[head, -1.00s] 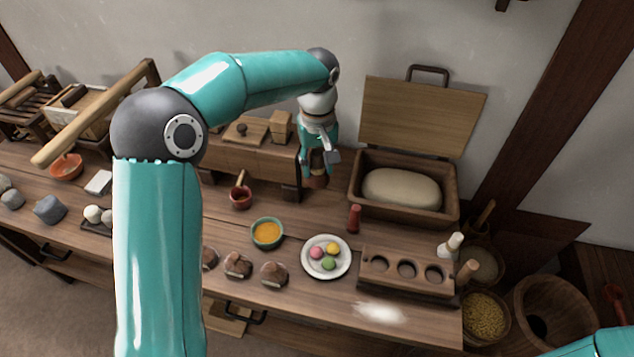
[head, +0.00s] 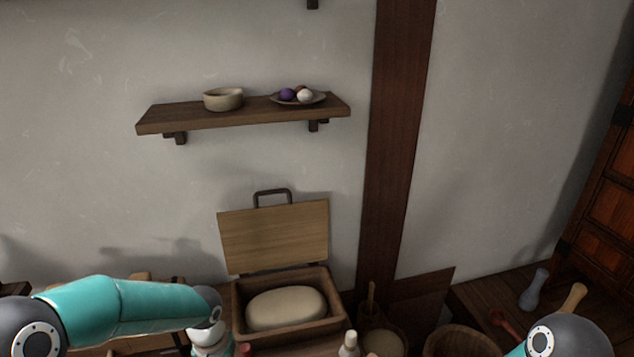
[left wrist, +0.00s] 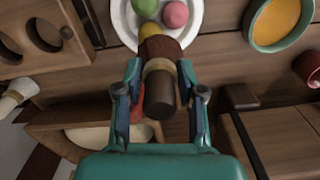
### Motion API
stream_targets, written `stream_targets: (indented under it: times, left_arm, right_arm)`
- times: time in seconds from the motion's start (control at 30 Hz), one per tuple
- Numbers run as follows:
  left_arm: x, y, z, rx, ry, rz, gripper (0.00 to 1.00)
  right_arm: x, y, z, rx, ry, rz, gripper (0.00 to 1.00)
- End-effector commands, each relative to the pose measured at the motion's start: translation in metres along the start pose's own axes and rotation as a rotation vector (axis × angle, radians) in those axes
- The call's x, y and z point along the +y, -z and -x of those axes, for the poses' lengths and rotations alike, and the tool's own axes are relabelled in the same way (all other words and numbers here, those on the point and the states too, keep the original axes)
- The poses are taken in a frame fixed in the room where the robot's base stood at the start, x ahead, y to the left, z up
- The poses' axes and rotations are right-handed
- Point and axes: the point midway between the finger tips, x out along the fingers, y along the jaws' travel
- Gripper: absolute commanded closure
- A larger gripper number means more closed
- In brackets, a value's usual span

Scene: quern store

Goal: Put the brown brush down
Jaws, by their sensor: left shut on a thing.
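In the left wrist view the brown brush (left wrist: 160,94) is between the fingers of my left gripper (left wrist: 160,66). It has a dark brown end, a tan band and a brown cylindrical end. The gripper is shut on it. The brush is over the wooden bench top (left wrist: 225,68), with its dark end overlapping the plate's edge in the picture. I cannot tell whether it touches the bench. In the head view only my left arm and wrist show at the bottom left; the fingers and brush are out of frame. My right gripper is not in view.
A white plate (left wrist: 126,22) with coloured balls lies beyond the brush. A bowl of orange powder (left wrist: 278,22) is right of it. A red object is partly hidden behind the left finger. The open dough box (head: 337,322) stands against the wall, below a shelf (head: 240,117).

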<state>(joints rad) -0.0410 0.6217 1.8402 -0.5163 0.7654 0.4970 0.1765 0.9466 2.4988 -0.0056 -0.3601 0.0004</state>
Motion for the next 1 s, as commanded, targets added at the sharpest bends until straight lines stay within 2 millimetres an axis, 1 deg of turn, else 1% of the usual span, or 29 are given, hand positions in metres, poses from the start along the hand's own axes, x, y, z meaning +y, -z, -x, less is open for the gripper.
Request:
stream_targets:
  times: [0.03, 0.1, 0.27, 0.4, 0.47, 0.57, 0.67, 0.7, 0.8, 0.9, 1.0]
  left_arm:
    - [0.002, 0.005, 0.000, 0.003, 0.000, -0.026, 0.93]
    - [0.003, 0.008, 0.000, 0.003, 0.000, -0.052, 0.93]
    - [0.003, 0.009, 0.000, 0.002, 0.000, -0.061, 0.93]
    - [-0.001, 0.000, 0.001, 0.000, 0.000, -0.011, 0.93]
    - [-0.005, -0.004, 0.005, 0.002, 0.000, 0.038, 0.93]
    - [-0.016, 0.002, 0.026, 0.010, -0.002, 0.189, 0.93]
    - [-0.028, 0.015, 0.055, 0.014, -0.005, 0.360, 0.93]
    - [-0.033, 0.021, 0.067, 0.014, -0.006, 0.424, 0.93]
    - [-0.042, 0.032, 0.098, 0.012, -0.007, 0.553, 0.93]
    - [-0.048, 0.041, 0.122, 0.008, -0.006, 0.626, 0.94]
    - [-0.052, 0.048, 0.137, 0.006, -0.006, 0.652, 0.94]
  right_arm:
    - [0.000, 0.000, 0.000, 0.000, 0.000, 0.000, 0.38]
    - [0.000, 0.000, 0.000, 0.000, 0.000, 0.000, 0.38]
    - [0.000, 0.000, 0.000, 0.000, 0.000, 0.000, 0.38]
    - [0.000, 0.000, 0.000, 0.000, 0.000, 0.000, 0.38]
    - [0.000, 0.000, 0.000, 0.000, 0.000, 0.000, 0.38]
    - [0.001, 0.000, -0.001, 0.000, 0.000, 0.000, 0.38]
    - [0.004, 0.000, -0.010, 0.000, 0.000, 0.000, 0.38]
    - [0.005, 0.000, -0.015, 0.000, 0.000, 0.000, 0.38]
    - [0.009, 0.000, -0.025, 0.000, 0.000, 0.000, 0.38]
    - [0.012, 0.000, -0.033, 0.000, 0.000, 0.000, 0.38]
    - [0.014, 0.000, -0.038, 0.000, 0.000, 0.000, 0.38]
